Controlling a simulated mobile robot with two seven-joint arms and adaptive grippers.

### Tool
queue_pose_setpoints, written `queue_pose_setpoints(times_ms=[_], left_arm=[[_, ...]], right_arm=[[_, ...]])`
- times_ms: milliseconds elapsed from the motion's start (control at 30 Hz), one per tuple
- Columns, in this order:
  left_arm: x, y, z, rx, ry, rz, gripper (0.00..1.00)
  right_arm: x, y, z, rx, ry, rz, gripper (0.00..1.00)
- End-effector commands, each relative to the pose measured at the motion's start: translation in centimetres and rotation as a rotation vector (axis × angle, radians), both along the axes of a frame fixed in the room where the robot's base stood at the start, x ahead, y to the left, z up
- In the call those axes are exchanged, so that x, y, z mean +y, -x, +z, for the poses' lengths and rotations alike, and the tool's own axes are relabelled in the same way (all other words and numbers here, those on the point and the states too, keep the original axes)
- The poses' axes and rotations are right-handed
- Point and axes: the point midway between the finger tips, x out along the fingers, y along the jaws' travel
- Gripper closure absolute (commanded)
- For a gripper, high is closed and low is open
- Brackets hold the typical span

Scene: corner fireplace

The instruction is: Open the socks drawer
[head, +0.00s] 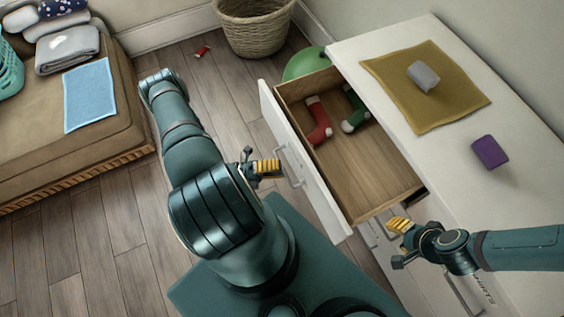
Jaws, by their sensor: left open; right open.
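The socks drawer (375,183) is pulled out of the white dresser (362,63), with much of its wooden inside showing. A red sock (319,121) and a green sock (354,112) lie in it, toward the back. Its white front carries a handle (291,168). My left gripper (268,168) is open beside that handle; whether it touches it I cannot tell. My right gripper (399,225) is open and empty, near the drawer's near right corner.
On the dresser top lie a mustard cloth (425,100) with a grey block (423,76) on it, and a purple block (490,151). A wicker basket (253,30), green ball (305,64) and small red item (202,51) are on the floor. A bench (110,120) holds folded cloths.

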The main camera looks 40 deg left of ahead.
Motion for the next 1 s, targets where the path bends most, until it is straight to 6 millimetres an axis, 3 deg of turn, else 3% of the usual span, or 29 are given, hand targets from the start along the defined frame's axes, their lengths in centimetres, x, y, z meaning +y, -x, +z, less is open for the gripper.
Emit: queue_pose_setpoints(times_ms=[500,1000], left_arm=[[6.3,6.8,-1.6,0.000,0.000,0.001,0.59],[7.1,7.7,-1.8,-0.001,0.002,0.000,0.59]], right_arm=[[0.0,0.0,0.0,0.000,0.000,0.000,0.53],[0.0,0.0,0.0,0.000,0.000,0.000,0.53]])
